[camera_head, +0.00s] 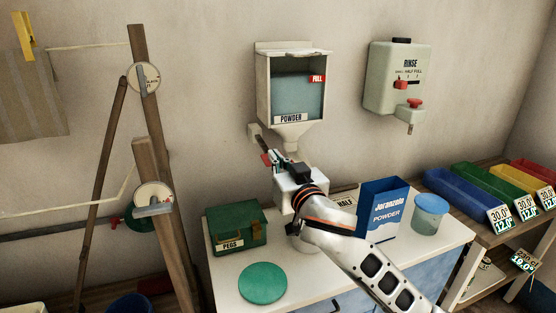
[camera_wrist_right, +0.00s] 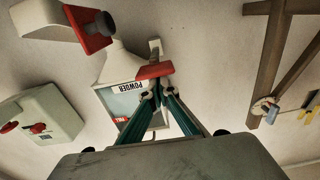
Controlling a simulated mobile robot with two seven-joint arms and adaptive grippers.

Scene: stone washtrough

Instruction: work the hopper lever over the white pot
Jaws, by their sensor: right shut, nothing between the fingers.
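The powder hopper (camera_head: 292,97) hangs on the wall, with a window, a red FULL tag and a funnel spout. Its lever (camera_head: 260,142) comes out low on the left and ends in a red grip, which shows in the right wrist view (camera_wrist_right: 154,71). My right gripper (camera_head: 274,158) is shut and empty, its fingertips close to the red grip; I cannot tell whether they touch. The wrist view shows its teal fingers (camera_wrist_right: 158,93) converging just by the grip. The white pot (camera_head: 302,243) is below the spout, mostly hidden by my right arm. My left gripper is not in view.
On the counter are a green PEGS box (camera_head: 238,232), a green disc (camera_head: 262,283), a blue powder box (camera_head: 384,208) and a blue-lidded jar (camera_head: 430,214). A RINSE dispenser (camera_head: 392,98) hangs right of the hopper. A wooden frame (camera_head: 160,200) stands left. Coloured trays (camera_head: 470,192) are at right.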

